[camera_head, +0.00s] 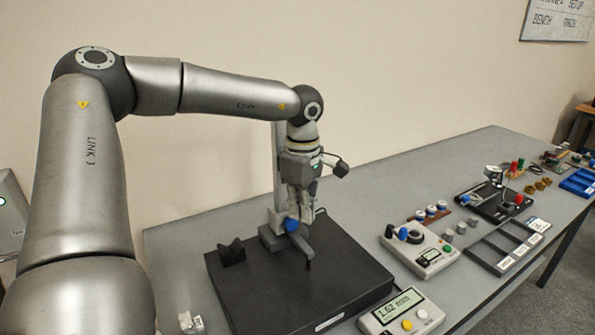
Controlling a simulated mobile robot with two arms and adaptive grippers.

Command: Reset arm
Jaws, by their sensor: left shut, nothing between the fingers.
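My left arm comes in from the left and reaches across the back of the bench. Its gripper (303,217) points down and is shut, with nothing seen between the fingers. It hangs in front of the upright column (277,165) of a grey gauge stand on a black plate (300,284). A blue knob (291,224) on the stand shows right beside the fingertips; I cannot tell whether they touch. My right gripper is not in view.
A black V-shaped block (231,252) sits on the plate. To the right on the grey bench (372,200) are a readout box (404,314), a control box (420,252), a labelled tray (508,246) and a black fixture (495,203). The back strip of bench is clear.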

